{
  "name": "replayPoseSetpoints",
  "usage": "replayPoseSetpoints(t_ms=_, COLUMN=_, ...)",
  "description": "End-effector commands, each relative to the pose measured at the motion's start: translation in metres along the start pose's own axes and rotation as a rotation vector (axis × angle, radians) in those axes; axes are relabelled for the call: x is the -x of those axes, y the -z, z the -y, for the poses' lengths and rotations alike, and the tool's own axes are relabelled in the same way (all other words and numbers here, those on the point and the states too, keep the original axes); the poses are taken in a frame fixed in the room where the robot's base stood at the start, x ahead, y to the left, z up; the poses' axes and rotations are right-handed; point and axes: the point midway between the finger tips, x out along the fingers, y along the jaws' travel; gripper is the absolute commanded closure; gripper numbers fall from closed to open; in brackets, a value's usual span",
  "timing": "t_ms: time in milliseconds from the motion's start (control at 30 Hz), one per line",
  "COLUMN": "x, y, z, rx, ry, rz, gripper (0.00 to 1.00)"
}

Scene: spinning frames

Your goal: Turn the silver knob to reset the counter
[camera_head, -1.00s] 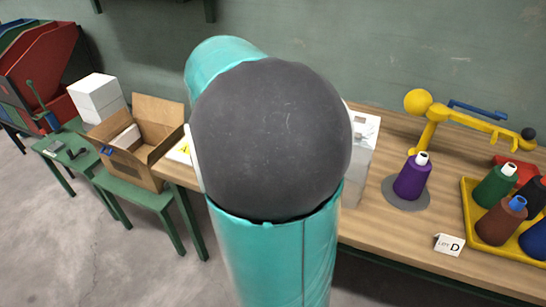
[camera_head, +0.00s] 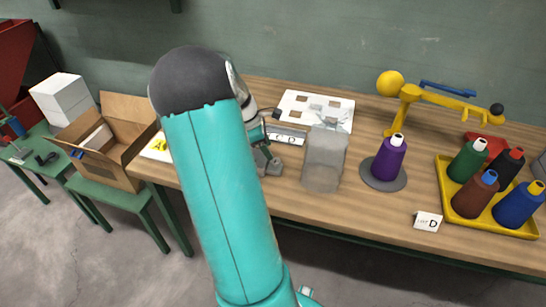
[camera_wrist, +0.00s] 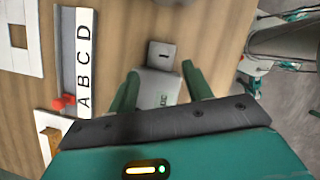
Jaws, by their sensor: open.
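A grey block with a short dark mark (camera_wrist: 164,56) shows in the wrist view, just beyond my fingertips. A paler grey body with small lettering (camera_wrist: 160,86) adjoins it, between my fingers. I cannot tell for certain which part is the silver knob or the counter. My gripper (camera_wrist: 158,80) is open, with one green finger on each side of the pale body; contact is not clear. My arm hides most of the gripper there.
A strip lettered A to D (camera_wrist: 84,60) has a red slider (camera_wrist: 64,102) at one end. On the wooden table (camera_head: 345,205), a clear grey container (camera_head: 324,160) stands right of the device. Further right are a purple spool (camera_head: 388,160) and a yellow spool tray (camera_head: 465,212).

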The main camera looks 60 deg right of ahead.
Motion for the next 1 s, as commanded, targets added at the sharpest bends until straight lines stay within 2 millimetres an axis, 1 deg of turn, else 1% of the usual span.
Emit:
replayPoseSetpoints(t_ms=33, x=-0.011, y=0.000, z=0.001, rx=-0.001, ry=0.005, rz=0.001, gripper=0.50)
replayPoseSetpoints(t_ms=100, x=-0.025, y=0.000, z=0.000, rx=0.000, ry=0.004, rz=0.001, gripper=0.50)
replayPoseSetpoints(t_ms=200, x=-0.040, y=0.001, z=-0.001, rx=0.001, ry=0.003, rz=0.001, gripper=0.50)
replayPoseSetpoints(t_ms=300, x=-0.050, y=0.001, z=-0.002, rx=0.001, ry=0.001, rz=0.000, gripper=0.50)
replayPoseSetpoints(t_ms=433, x=-0.057, y=0.001, z=-0.002, rx=0.001, ry=-0.001, rz=0.000, gripper=0.50)
replayPoseSetpoints(t_ms=667, x=-0.058, y=0.001, z=-0.002, rx=0.001, ry=-0.001, rz=-0.001, gripper=0.50)
replayPoseSetpoints(t_ms=700, x=-0.058, y=0.001, z=-0.002, rx=0.001, ry=-0.001, rz=-0.001, gripper=0.54)
replayPoseSetpoints(t_ms=767, x=-0.057, y=0.001, z=-0.002, rx=0.001, ry=-0.001, rz=-0.001, gripper=0.66)
replayPoseSetpoints(t_ms=900, x=-0.057, y=0.001, z=-0.002, rx=0.001, ry=-0.001, rz=-0.001, gripper=0.93)
replayPoseSetpoints(t_ms=1000, x=-0.057, y=0.001, z=-0.002, rx=0.000, ry=-0.001, rz=-0.001, gripper=0.94)
